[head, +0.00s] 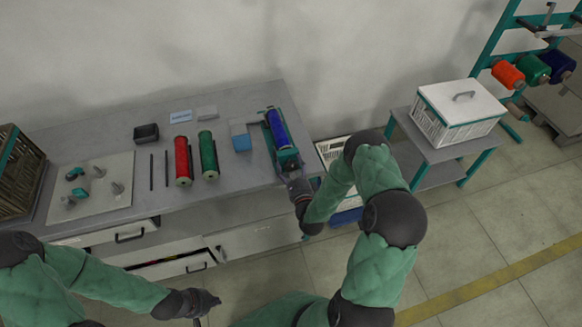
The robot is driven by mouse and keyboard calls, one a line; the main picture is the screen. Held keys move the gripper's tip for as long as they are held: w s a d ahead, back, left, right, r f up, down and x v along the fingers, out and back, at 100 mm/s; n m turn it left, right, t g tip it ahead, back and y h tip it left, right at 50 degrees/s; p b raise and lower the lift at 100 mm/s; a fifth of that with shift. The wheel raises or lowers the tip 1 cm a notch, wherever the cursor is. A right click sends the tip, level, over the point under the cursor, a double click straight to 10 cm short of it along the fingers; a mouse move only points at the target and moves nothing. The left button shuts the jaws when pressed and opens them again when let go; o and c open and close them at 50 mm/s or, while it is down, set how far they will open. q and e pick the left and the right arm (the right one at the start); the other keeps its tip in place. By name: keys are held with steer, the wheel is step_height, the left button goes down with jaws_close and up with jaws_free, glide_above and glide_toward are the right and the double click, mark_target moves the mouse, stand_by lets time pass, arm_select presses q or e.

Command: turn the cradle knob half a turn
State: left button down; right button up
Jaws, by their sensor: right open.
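The cradle (286,158) stands at the right end of the grey workbench, holding a blue bobbin (276,128) lengthwise. My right gripper (294,178) is at the near end of the cradle, pointing at it from the bench's front edge. It is open. The knob cannot be made out; the gripper covers that end of the cradle, and I cannot tell whether the fingers touch it. My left gripper (209,300) is low in front of the bench, away from the cradle; its fingers are too small to read.
Red (182,160) and green (208,155) bobbins, a blue-and-white box (240,135) and a black bin (146,133) are on the workbench (100,148). A drawer (160,262) below is partly open. A side table (438,150) with a white crate (458,112) stands right.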

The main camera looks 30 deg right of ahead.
steer(key=c, duration=1.1)
